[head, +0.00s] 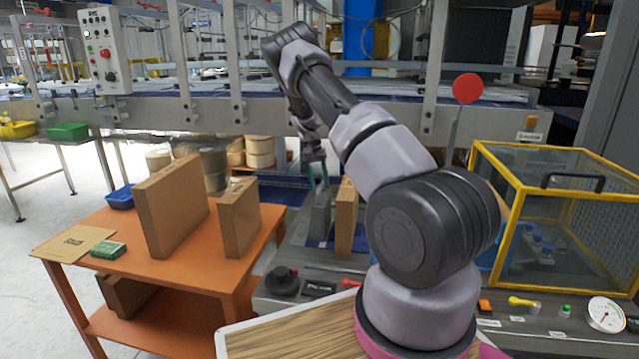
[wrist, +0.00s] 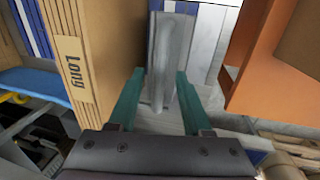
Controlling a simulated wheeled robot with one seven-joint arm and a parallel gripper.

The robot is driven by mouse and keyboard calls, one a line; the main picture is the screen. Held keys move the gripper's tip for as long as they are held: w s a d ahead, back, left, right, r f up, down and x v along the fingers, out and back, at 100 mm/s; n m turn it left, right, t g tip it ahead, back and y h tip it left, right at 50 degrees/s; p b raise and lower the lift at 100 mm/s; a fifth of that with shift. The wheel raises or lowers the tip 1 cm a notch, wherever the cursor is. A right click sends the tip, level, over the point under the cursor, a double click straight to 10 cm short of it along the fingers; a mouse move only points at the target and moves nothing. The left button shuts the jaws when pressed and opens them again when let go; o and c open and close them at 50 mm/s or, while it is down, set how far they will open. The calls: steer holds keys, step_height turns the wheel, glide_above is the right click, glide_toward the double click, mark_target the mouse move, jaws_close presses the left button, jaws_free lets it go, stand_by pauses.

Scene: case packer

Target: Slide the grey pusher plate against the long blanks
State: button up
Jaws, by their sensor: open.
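The grey pusher plate (head: 320,217) stands upright on the machine bed, to the left of the long blanks (head: 346,215). The blanks are a brown cardboard stack standing on edge, and a gap shows between them and the plate. In the wrist view the stack (wrist: 72,50) carries a "Long" label, and the plate (wrist: 172,60) runs up the middle. My gripper (head: 318,185) is above the plate. In the wrist view my gripper's green fingers (wrist: 157,90) are open, one on each side of the plate. I cannot tell whether either finger touches it.
An orange table (head: 190,262) on the left holds two brown cardboard stacks (head: 176,205), a green box (head: 108,249) and a blue bin (head: 121,196). A yellow-framed clear guard (head: 550,215) stands right of the bed. A black knob (head: 282,281) sits at the bed's front.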

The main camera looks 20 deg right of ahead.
jaws_close()
stand_by(1.4)
